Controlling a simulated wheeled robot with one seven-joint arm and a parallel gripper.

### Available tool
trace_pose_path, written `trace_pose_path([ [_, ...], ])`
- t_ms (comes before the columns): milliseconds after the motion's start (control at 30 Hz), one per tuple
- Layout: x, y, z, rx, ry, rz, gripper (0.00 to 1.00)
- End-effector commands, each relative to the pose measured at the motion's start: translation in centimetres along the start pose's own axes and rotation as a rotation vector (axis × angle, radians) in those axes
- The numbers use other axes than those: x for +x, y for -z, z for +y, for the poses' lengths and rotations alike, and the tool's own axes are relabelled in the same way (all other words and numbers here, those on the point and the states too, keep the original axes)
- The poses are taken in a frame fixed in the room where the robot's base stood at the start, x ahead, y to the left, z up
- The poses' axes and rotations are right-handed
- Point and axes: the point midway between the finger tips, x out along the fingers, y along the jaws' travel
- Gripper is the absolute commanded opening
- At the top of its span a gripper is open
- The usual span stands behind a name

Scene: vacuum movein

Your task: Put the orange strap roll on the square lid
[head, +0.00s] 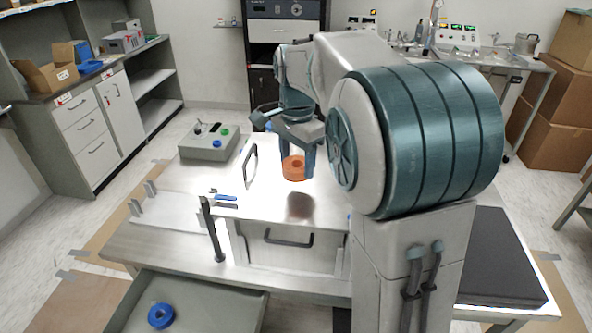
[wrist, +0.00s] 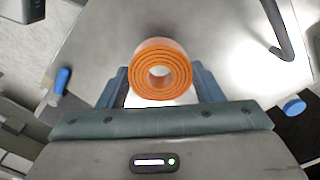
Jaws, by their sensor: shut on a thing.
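The orange strap roll (head: 293,174) is a coiled ring, gripped between the fingers of my gripper (head: 294,162). In the wrist view the roll (wrist: 160,50) shows its coils and open centre, with a finger of my gripper (wrist: 161,80) on each side. The square lid appears to be the bright metal top (head: 265,195) of the box, with a dark handle on its left side. The roll is over this top, with an orange-brown reflection below it in the head view. It looks held above the surface; the exact gap is hard to tell.
A grey control box (head: 208,142) with coloured buttons stands behind left. A black upright post (head: 212,230) and blue-handled tools (head: 226,198) are at the left. An open drawer at the front holds a blue roll (head: 161,326). The lid's near part is clear.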

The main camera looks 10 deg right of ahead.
Motion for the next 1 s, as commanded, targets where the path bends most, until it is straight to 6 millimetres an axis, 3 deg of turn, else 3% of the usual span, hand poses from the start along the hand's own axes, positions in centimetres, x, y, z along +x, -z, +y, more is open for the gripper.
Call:
trace_pose_path([
  [333,3.9,-0.1,-0.1,0.000,-0.002,0.000,0.34],
  [733,4.5,-0.1,-0.2,0.000,0.001,0.000,0.34],
  [767,4.6,-0.1,-0.2,0.000,0.000,0.000,0.62],
  [833,4.5,-0.1,-0.2,0.000,0.000,0.000,0.81],
  [1000,4.5,-0.1,-0.2,0.000,0.000,0.000,0.81],
])
